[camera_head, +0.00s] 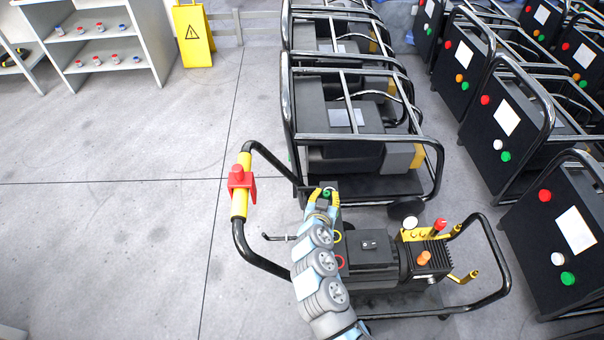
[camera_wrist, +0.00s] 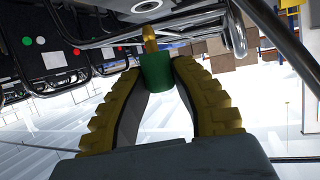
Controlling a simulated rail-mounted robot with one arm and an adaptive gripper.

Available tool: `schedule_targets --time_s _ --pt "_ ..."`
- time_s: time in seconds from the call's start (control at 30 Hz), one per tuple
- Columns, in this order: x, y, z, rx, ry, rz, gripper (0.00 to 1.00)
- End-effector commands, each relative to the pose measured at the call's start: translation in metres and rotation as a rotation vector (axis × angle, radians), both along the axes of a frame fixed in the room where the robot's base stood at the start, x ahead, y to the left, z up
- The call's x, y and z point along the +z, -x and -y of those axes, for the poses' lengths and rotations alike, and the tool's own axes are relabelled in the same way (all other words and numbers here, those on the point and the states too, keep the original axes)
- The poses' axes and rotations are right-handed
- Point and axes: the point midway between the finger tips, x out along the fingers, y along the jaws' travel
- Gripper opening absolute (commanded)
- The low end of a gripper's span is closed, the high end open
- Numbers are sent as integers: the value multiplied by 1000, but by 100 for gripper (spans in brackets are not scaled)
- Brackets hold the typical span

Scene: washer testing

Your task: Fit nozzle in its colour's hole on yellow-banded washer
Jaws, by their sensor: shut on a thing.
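My gripper (camera_head: 323,197) is shut on a green nozzle with a brass tip (camera_wrist: 154,70). In the wrist view the two yellow padded fingers (camera_wrist: 160,85) press on its sides. The nozzle's green top also shows between the fingers in the head view (camera_head: 327,191). The washer (camera_head: 368,248) has a black frame and a yellow band (camera_head: 240,190) on its handle, with a red trigger part on it. A yellow ring (camera_head: 336,237) and a red ring (camera_head: 340,262) show on its near side, beside my arm. I see no green ring; my gripper and arm cover part of that side.
Other black-framed washers (camera_head: 350,115) stand behind. Black panels with coloured buttons (camera_head: 566,235) line the right. A shelf (camera_head: 95,45) with several small nozzles and a yellow warning sign (camera_head: 192,38) stand at the back left. The left floor is clear.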

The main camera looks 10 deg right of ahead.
Motion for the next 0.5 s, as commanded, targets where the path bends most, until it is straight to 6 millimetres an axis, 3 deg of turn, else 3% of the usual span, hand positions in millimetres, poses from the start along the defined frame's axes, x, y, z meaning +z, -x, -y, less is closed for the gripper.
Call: schedule_targets --time_s 0.03,0.2,0.5 --pt "-11 5 6 -11 1 -3 0" --pt "-28 15 18 -28 -1 -1 0" --pt "-34 18 21 -33 0 1 0"
